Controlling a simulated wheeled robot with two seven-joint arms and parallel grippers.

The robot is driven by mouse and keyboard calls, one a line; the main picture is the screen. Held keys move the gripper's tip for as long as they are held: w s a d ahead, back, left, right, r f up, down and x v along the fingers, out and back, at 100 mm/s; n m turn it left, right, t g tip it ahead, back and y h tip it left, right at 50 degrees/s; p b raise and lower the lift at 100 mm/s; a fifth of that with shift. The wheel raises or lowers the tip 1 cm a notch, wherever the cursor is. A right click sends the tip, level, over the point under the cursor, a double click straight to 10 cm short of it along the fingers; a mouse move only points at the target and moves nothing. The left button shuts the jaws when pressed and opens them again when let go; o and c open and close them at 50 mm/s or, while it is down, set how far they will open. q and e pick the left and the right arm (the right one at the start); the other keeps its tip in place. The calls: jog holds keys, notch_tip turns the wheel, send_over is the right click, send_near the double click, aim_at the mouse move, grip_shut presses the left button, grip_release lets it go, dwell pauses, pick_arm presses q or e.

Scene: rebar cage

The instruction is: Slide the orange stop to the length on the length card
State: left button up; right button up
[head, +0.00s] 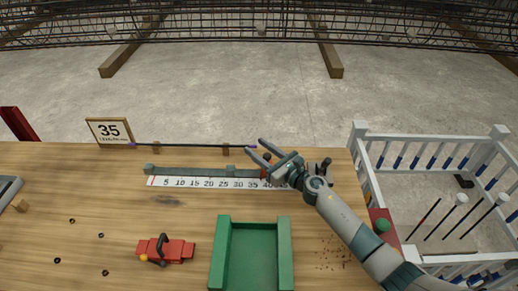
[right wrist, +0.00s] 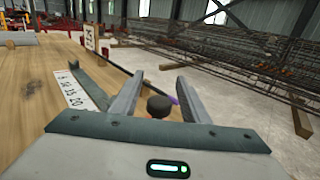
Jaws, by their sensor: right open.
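The length card (head: 109,131) stands at the back left of the bench and reads 35; it also shows in the right wrist view (right wrist: 90,38). A grey rail (head: 195,171) runs along a white number scale (head: 205,182). A small orange-red bit of the stop (head: 266,157) shows by my right gripper (head: 255,147), near the 40 end of the scale. In the right wrist view, a dark round knob (right wrist: 158,105) with a little red under it sits between the open fingers of that gripper (right wrist: 160,85). The stop's lower part is hidden. My left gripper is not in view.
A thin dark bar (head: 190,145) with purple ends lies behind the rail on small blocks. A green tray (head: 222,255) and a red tool (head: 175,250) are in front. A green button (head: 382,225) and white railing (head: 430,137) are at right. The bench's left middle is mostly clear.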

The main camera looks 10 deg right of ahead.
jog(key=shift+c, duration=0.4)
grip_shut()
jog(key=shift+w+a, duration=0.25)
jog(key=shift+a, duration=1)
jog(key=shift+o, duration=0.4)
grip_release()
jog(key=shift+d, duration=0.1)
jog(key=b+v, duration=0.2)
jog(key=v, duration=1.3)
jog(key=shift+s+d+f+b, duration=0.15)
jog(key=shift+s+d+b, duration=0.05)
jog(key=shift+s+b, duration=0.15)
jog(key=shift+v, duration=0.75)
